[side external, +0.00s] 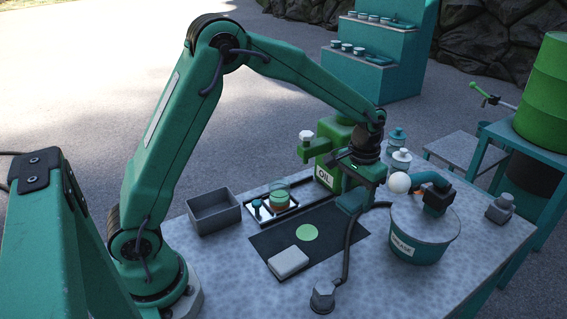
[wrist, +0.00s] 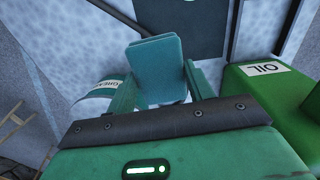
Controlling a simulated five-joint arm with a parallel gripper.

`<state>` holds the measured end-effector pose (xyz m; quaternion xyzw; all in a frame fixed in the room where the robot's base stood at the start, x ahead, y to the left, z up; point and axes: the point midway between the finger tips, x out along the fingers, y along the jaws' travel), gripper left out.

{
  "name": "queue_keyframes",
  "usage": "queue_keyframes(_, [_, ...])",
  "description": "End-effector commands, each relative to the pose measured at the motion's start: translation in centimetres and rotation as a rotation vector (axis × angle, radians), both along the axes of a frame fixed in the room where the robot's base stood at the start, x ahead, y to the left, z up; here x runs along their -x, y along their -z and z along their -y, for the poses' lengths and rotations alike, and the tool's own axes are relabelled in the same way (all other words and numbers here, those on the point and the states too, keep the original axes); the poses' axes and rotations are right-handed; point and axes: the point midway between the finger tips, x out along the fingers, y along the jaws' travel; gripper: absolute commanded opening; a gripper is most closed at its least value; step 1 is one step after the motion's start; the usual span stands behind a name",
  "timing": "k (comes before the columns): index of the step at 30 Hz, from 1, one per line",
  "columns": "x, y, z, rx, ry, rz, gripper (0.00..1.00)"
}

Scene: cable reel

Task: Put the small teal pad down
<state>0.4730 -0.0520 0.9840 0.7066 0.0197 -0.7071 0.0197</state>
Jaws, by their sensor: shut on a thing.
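The small teal pad (wrist: 156,68) is held between the two fingers of my gripper (wrist: 160,85) in the wrist view. In the side view, my gripper (side external: 354,190) is above the right side of the dark mat (side external: 275,245). The pad shows there as a teal shape (side external: 350,201) at the fingers, partly hard to separate from them. I cannot tell whether it touches the mat. The mat carries a light green disc (side external: 307,232) and a pale grey block (side external: 288,261).
A green oil can (side external: 326,165) stands behind my gripper, a grease bucket (side external: 418,245) to its right. A grey bin (side external: 213,212) and a tray with a jar (side external: 279,196) stand left.

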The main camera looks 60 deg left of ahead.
Motion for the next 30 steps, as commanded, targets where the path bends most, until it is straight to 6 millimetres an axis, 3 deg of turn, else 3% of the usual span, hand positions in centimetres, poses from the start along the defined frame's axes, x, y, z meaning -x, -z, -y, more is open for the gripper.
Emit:
queue_keyframes(8, [2.4, -0.6, 1.1, 0.0, 0.013, 0.002, 0.29])
queue_keyframes(21, [11.2, -1.4, 3.5, 0.001, 0.045, 0.002, 0.29])
queue_keyframes(30, [14.8, -1.3, 3.9, 0.0, 0.056, 0.002, 0.29])
